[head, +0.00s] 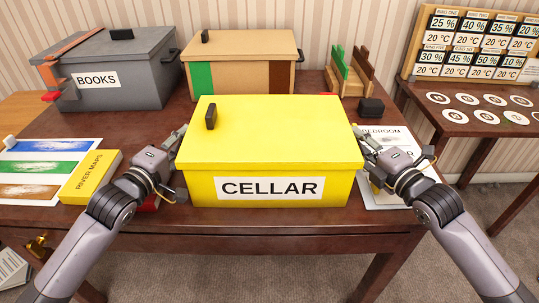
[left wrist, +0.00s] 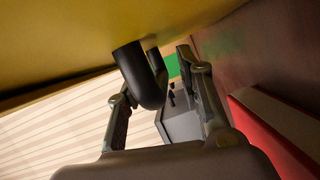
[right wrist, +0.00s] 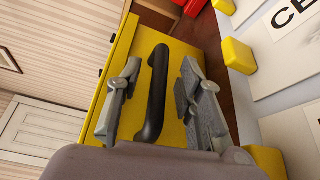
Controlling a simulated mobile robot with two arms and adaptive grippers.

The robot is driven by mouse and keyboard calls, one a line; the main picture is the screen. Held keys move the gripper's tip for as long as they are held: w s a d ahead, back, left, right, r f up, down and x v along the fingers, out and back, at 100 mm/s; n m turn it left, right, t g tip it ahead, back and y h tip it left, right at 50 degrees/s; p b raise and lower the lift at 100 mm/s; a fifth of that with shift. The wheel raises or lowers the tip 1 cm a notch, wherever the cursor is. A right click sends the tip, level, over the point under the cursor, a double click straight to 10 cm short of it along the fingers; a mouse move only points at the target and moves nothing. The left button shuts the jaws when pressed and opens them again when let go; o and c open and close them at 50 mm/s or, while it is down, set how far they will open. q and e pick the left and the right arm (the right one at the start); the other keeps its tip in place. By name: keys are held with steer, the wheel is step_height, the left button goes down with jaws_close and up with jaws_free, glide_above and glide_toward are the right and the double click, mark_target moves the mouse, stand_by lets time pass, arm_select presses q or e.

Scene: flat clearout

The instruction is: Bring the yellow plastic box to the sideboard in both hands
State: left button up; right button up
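The yellow plastic box (head: 270,130), lidded and labelled CELLAR, sits on the dark wooden table. My left gripper (head: 178,140) is at its left side and my right gripper (head: 368,152) at its right side. In the right wrist view the open fingers (right wrist: 158,95) stand either side of a black handle (right wrist: 156,90) on the box's yellow side, with visible gaps. In the left wrist view the fingers (left wrist: 165,85) are apart under the yellow box; a black handle (left wrist: 140,75) overlaps one finger, and I cannot tell whether it lies between them.
A grey BOOKS box (head: 120,75) and a tan box (head: 240,60) with green and brown stripes stand behind. A yellow RIVER MAPS box (head: 92,177) lies left. Papers (head: 385,195) lie under my right gripper. A side table (head: 480,115) with round cards is at right.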

arm_select(q)
jaws_close()
arm_select(e)
jaws_close()
stand_by(0.5)
arm_select(q)
steer(key=shift+r, duration=0.25)
arm_select(e)
steer(key=shift+r, duration=0.25)
